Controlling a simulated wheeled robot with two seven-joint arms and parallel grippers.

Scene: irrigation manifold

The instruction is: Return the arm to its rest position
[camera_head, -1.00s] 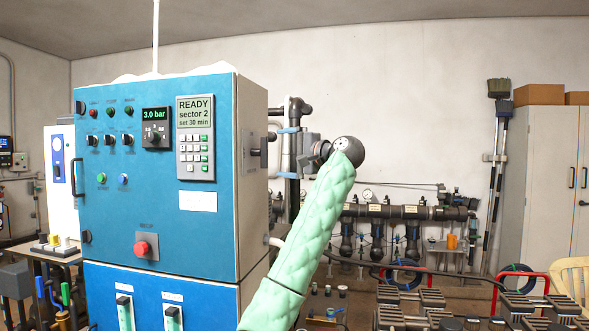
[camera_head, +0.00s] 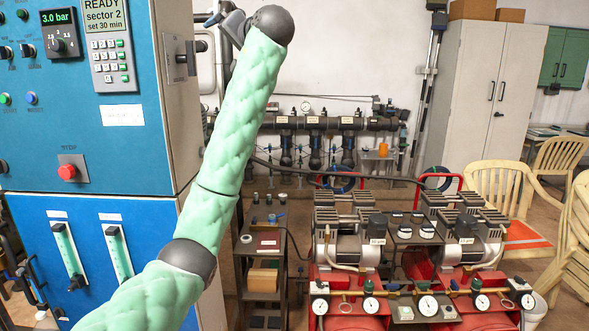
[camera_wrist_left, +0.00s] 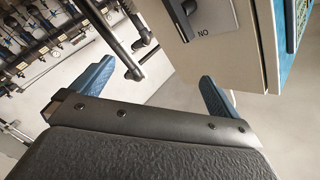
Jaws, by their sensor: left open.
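My left arm, in a quilted green sleeve, rises from the lower left of the head view to a dark wrist at the top. Its gripper (camera_head: 232,22) is small and partly hidden behind the wrist there, beside the blue control cabinet (camera_head: 128,170). In the left wrist view the left gripper (camera_wrist_left: 155,86) has its two blue fingers wide apart with nothing between them. Beyond the fingers is the cabinet's light side with a dark rotary switch (camera_wrist_left: 182,18) on a plate marked "NO". The fingers appear apart from the switch. My right gripper is not in view.
A red compressor unit (camera_head: 345,322) with gauges stands at the lower right. A small dark shelf trolley (camera_head: 284,240) stands left of it. The pipe manifold (camera_head: 315,123) runs along the back wall. Yellow plastic chairs (camera_head: 500,183) and a tall grey cabinet (camera_head: 478,100) are at the right.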

